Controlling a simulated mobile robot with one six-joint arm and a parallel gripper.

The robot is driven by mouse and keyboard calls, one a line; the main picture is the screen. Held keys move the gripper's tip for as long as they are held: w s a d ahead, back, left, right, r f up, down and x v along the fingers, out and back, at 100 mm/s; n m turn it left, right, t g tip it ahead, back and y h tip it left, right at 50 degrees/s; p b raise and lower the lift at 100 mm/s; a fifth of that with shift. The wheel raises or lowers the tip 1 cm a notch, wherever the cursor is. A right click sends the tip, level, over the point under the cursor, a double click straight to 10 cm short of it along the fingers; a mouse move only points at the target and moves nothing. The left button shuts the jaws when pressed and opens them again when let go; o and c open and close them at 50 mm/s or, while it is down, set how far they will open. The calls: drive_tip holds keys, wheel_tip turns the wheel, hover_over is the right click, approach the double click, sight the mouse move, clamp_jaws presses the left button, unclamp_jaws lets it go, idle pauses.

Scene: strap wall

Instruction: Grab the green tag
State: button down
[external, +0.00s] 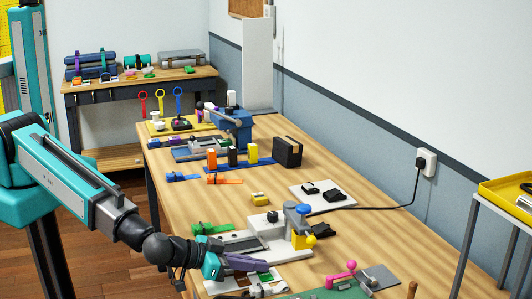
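Several small green pieces are in view, and I cannot tell which one is the tag. A green strap-like piece (210,228) lies on the near bench, left of the white fixture. A small green piece (266,277) lies on a white plate at the front, just right of and below my gripper. My gripper (238,263) is low over the near bench, by the front left of the white fixture. A purple piece shows at its end; I cannot tell whether it is a finger or a held thing. The finger opening is too small to make out.
A white fixture (262,240) with blue and yellow knobs stands right of my gripper. A pink-knobbed part (351,266) and a green board (335,291) are at the front. Straps, blocks and a blue vise (236,127) stand farther back. Bare wood (380,225) is free at right.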

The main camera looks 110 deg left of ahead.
drive_tip(key=shift+r, duration=0.1)
idle(0.3)
wheel_tip(320, 180, up, 10)
drive_tip(key=b, duration=0.3)
idle(0.6)
